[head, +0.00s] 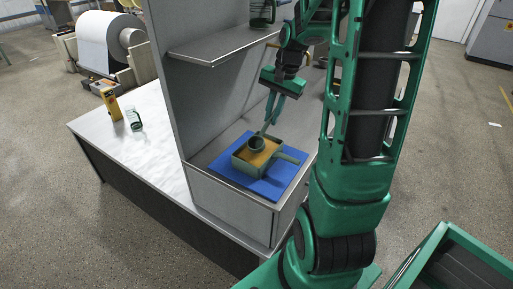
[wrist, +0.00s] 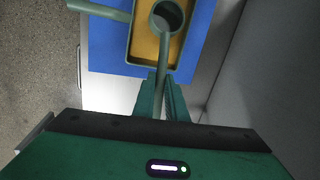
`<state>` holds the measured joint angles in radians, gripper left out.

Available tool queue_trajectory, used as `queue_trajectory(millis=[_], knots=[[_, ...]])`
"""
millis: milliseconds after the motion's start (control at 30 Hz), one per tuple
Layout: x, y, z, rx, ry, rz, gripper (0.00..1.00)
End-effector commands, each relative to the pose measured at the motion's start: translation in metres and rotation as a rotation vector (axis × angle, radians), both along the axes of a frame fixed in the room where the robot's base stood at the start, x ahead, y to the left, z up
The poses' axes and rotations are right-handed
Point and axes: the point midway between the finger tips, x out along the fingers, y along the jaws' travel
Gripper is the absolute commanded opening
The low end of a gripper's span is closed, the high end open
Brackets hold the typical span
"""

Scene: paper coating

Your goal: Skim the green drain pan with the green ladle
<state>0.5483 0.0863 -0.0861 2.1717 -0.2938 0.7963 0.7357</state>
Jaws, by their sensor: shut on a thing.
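The green drain pan (head: 240,168) is a shallow rectangular pan with a handle pointing right in the head view. Its inside is yellow-orange. In the wrist view the pan (wrist: 130,45) is at the top, its handle pointing left. The green ladle (head: 256,143) has its round cup over the inside of the pan; whether it touches the contents I cannot tell. In the wrist view the ladle (wrist: 166,17) shows its dark, hollow cup. My gripper (head: 272,118) is above the pan, shut on the ladle's handle. The gripper fingers (wrist: 163,85) also show in the wrist view.
The pan stands on a blue mat (head: 282,182) in a grey walled bay, with a shelf (head: 225,45) above. A yellow device (head: 112,103) and a small green-and-white item (head: 133,120) stand on the white counter (head: 150,150) at left. A green bin (head: 455,262) is at lower right.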

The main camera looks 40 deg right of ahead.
Motion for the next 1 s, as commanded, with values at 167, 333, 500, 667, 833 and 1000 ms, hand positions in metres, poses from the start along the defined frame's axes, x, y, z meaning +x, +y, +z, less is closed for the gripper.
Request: queue_trajectory(millis=[167,333,500,667,833,1000], knots=[[0.000,0.000,0.010,-0.002,-0.002,0.001,0.00],[0.000,0.000,0.018,0.000,-0.002,0.001,0.00],[0.000,0.000,0.027,-0.001,-0.001,0.001,0.00],[0.000,0.000,0.035,-0.001,-0.001,0.001,0.00],[0.001,0.000,0.044,-0.002,-0.002,0.001,0.00],[0.000,0.000,0.052,0.000,-0.001,0.000,0.00]])
